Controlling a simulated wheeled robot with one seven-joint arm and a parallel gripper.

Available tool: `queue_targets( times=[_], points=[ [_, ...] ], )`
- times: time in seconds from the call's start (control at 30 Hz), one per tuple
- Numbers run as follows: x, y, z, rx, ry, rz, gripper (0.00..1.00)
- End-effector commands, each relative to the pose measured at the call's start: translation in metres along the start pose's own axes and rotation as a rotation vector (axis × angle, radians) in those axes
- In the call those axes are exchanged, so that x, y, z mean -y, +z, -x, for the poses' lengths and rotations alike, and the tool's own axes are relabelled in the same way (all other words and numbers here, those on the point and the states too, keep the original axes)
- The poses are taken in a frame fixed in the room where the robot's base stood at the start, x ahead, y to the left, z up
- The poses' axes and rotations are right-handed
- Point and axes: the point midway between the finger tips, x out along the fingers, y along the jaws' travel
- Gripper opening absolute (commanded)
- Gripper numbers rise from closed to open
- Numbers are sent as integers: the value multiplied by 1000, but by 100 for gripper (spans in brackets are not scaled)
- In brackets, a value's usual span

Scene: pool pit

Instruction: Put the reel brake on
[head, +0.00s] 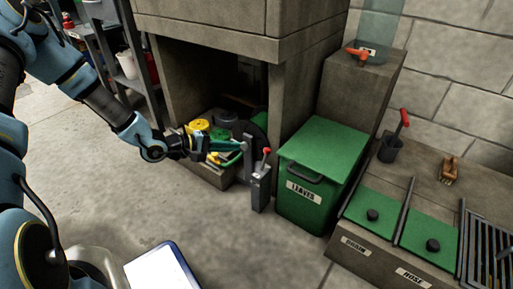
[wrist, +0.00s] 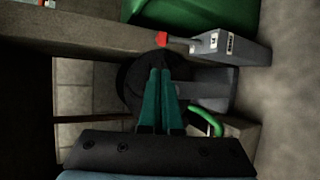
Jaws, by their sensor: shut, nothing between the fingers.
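The reel is a dark round disc (head: 252,138) in front of the opening under the stone counter; its dark face also shows in the wrist view (wrist: 130,85) behind my fingers. The brake is a grey post (head: 259,188) standing on the floor beside the reel, with a short lever topped by a red knob (head: 267,151). In the wrist view the red knob (wrist: 161,39) sticks out from the labelled end of the grey post (wrist: 245,48). My gripper (head: 238,147) has its teal fingers (wrist: 160,75) shut and empty, before the reel and left of the knob.
A green lidded bin (head: 312,170) stands just right of the brake. Yellow and green coils (head: 205,130) lie left of the reel. The floor in front is clear.

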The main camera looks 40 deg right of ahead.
Motion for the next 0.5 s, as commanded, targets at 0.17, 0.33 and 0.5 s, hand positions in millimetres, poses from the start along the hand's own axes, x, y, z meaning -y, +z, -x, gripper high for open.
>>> queue_targets(
  times=[0.17,0.33,0.5],
  points=[
    [2,0,-7,1,0,-1,0],
    [5,0,-34,2,-1,-2,0],
    [5,0,-65,2,-1,-3,0]
  ],
)
